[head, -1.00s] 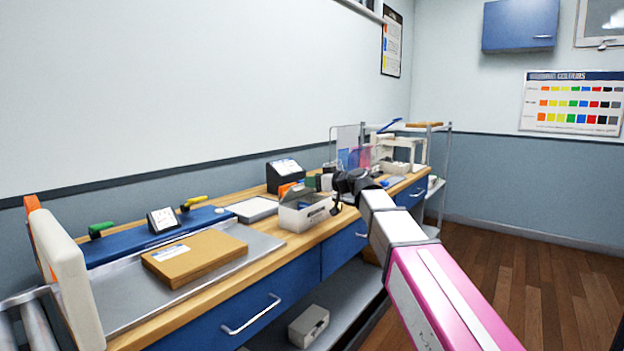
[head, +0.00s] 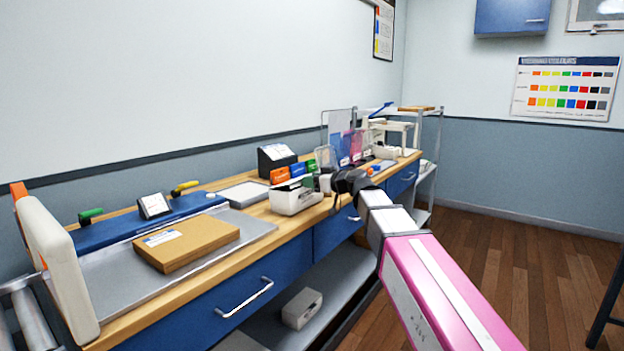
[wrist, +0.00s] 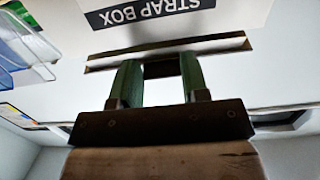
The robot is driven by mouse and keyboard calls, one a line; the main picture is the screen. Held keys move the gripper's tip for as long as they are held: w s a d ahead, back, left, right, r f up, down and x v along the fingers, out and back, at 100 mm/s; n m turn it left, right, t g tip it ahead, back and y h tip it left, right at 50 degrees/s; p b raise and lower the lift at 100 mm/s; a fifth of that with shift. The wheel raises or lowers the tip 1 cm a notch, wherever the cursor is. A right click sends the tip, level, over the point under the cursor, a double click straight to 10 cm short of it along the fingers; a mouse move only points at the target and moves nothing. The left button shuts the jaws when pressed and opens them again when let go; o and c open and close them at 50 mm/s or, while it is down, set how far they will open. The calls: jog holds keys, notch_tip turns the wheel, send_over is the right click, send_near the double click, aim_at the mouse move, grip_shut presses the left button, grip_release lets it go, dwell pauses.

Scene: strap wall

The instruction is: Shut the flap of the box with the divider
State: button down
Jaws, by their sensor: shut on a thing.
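The white box (head: 292,203) stands on the bench near its front edge, left of my gripper. In the head view no raised flap shows above it; the divider and inside are not clear. My gripper (head: 308,182) is at the box's upper right, small and partly hidden by my wrist. In the wrist view my gripper's green fingers (wrist: 160,72) are apart and meet a thin strip along the edge of a white panel (wrist: 205,32), which I take for the flap. The panel bears an upside-down STRAP BOX label (wrist: 150,10). The exact contact is hidden.
Coloured packs (head: 280,175) and a black display stand (head: 273,158) are behind the box. A grey tray (head: 243,194) and a brown carton (head: 187,243) lie to the left. Clear upright panels (head: 340,125) stand farther right. The floor at right is largely open.

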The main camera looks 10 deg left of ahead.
jog(key=shift+f, duration=0.15)
jog(key=c, duration=0.6)
grip_release()
jog(key=shift+d, duration=0.1)
jog(key=v, duration=1)
jog(key=shift+s+d, duration=0.2)
jog(key=shift+d, duration=0.1)
jog(key=s+d+f+m+g+h, duration=0.15)
jog(key=d+f, duration=0.25)
jog(key=f, duration=0.4)
jog(key=d+f+m+h, duration=0.3)
jog(key=d+f, duration=0.2)
jog(key=f, duration=0.4)
jog(key=d+f+m+g+h, duration=0.1)
jog(key=d+f+m+h, duration=0.2)
jog(key=f, duration=0.5)
jog(key=s+d+f+m+g+h, duration=0.2)
jog(key=s+d+f, duration=0.4)
jog(key=d+f, duration=0.4)
jog(key=s+d+f+m+g+h, duration=0.2)
jog(key=s+d+f+m+h, duration=0.2)
jog(key=d+f, duration=0.5)
jog(key=shift+s+d+f+h, duration=0.45)
jog(key=shift+s+h, duration=0.4)
jog(key=shift+s, duration=0.4)
